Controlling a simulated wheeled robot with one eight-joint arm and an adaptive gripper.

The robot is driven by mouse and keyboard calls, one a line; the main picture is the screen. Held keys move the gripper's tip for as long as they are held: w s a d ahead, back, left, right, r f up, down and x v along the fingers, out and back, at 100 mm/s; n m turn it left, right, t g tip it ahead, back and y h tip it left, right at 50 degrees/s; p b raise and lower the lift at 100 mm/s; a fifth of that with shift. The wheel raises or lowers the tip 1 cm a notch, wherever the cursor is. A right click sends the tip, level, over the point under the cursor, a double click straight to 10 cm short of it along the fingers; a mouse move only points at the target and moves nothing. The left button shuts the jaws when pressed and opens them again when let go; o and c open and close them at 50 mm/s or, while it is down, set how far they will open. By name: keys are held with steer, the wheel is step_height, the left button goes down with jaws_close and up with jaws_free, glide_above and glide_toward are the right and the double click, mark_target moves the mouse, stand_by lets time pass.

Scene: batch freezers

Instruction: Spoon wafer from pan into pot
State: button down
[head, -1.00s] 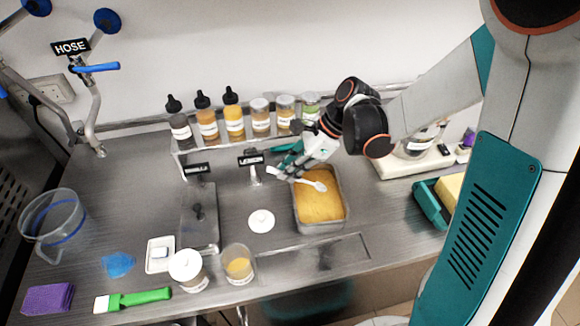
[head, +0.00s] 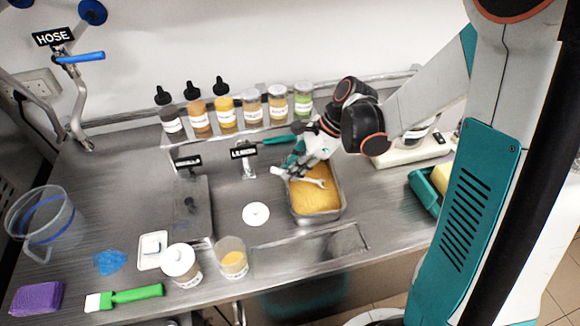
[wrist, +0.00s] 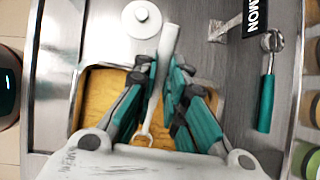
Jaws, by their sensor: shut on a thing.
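The steel pan (head: 342,208) holds a yellow-orange layer, the wafer (head: 315,200). It also shows in the wrist view, where the wafer (wrist: 97,100) lies under my fingers. My gripper (head: 300,165) is shut on a white spoon (head: 310,181) and holds it over the back of the pan. In the wrist view the spoon (wrist: 169,40) runs between the two fingers of my gripper (wrist: 163,75). I cannot tell whether the spoon touches the wafer. An open clear pot (head: 231,258) with some yellow stuff inside stands at the front, left of the pan.
A round white lid (head: 256,214) lies between pot and pan. A lidded jar (head: 182,266) stands left of the pot. The "LEMON" sign (wrist: 255,15) and a teal-handled tool (wrist: 266,95) are near the pan. Several bottles (head: 225,108) line the back shelf.

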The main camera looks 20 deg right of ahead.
steer(key=shift+a+f+h, duration=0.15)
steer(key=shift+a+h, duration=0.15)
steer(key=shift+a, duration=0.15)
steer(key=shift+d+r+p, duration=0.1)
steer(key=shift+r+p, duration=0.55)
steer(key=shift+r, duration=0.25)
steer(key=shift+a+r+p, duration=0.15)
steer(key=shift+r+p, duration=0.4)
steer(key=shift+r, duration=0.25)
steer(key=shift+a+r+p, duration=0.15)
steer(key=shift+r+p, duration=0.35)
steer(key=shift+r, duration=0.25)
steer(key=shift+a+r+h+p, duration=0.2)
steer(key=shift+a+h+p, duration=0.3)
steer(key=shift+a+h, duration=0.1)
steer(key=shift+w+a+h+p, duration=0.1)
steer(key=shift+a+h+p, duration=0.1)
steer(key=shift+a+h, duration=0.35)
steer(key=shift+w+a+h+p, duration=0.15)
steer(key=shift+a+h, duration=0.1)
steer(key=shift+h, duration=0.6)
